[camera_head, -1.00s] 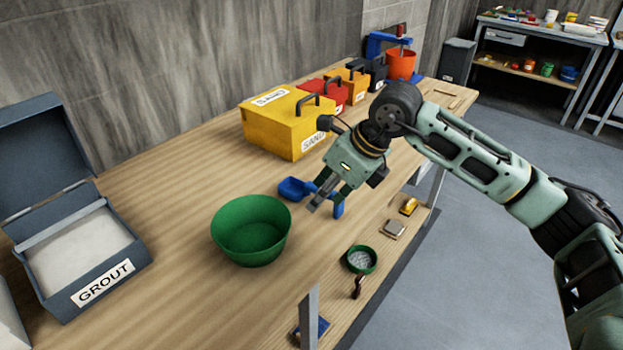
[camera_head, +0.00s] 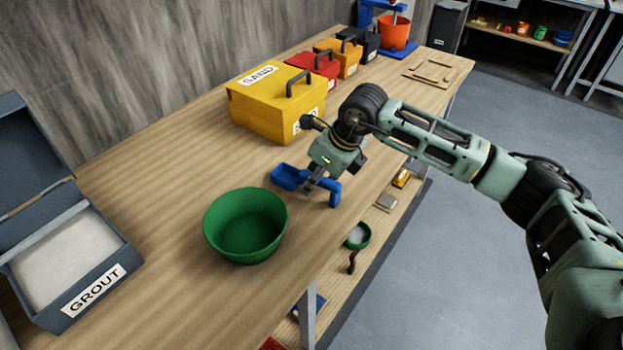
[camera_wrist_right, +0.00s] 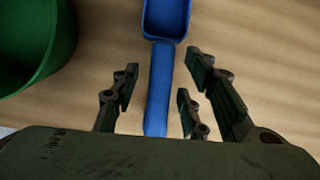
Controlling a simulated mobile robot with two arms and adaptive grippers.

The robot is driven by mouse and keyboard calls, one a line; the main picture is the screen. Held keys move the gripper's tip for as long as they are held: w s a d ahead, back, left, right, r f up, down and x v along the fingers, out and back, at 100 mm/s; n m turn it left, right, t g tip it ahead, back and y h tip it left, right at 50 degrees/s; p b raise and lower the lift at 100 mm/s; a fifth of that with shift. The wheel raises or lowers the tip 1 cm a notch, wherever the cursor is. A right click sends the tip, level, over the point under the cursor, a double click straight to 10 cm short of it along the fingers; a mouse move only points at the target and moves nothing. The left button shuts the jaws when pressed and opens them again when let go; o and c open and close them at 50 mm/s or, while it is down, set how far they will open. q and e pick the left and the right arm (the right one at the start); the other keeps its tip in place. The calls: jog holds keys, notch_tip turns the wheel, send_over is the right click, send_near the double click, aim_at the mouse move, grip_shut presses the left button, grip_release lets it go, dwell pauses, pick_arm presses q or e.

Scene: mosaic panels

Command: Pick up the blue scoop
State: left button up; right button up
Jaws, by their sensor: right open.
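The blue scoop (camera_head: 288,176) lies on the wooden workbench, to the right of and behind the green bowl. Its handle end shows to the right of my fingers. My right gripper (camera_head: 313,186) is over the scoop's handle. In the right wrist view the scoop's handle (camera_wrist_right: 161,88) runs between the open fingers of my right gripper (camera_wrist_right: 163,98), with a gap on both sides. The scoop's pan is at the top of that view, beyond the fingertips. My left gripper is not in view.
The green bowl (camera_head: 246,226) stands close by the scoop; it also shows in the right wrist view (camera_wrist_right: 35,45). A grout box (camera_head: 75,265) is at the left. A yellow sand box (camera_head: 275,108) stands behind. The bench's front edge is close to the right of the scoop.

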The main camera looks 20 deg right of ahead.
jog(key=c, duration=0.7)
grip_shut()
jog(key=shift+r+b, duration=0.3)
jog(key=shift+r, duration=0.1)
notch_tip(320, 180, up, 2)
jog(key=shift+w+r+b, duration=0.1)
jog(key=shift+r+b, duration=0.15)
jog(key=shift+b, duration=0.3)
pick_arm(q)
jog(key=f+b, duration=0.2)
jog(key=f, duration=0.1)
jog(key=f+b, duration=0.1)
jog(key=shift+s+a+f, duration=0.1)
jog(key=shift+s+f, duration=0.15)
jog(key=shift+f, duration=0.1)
pick_arm(e)
jog(key=s+d+r, duration=0.4)
jog(key=d+r, duration=0.3)
jog(key=d, duration=0.4)
jog(key=shift+s+r, duration=0.3)
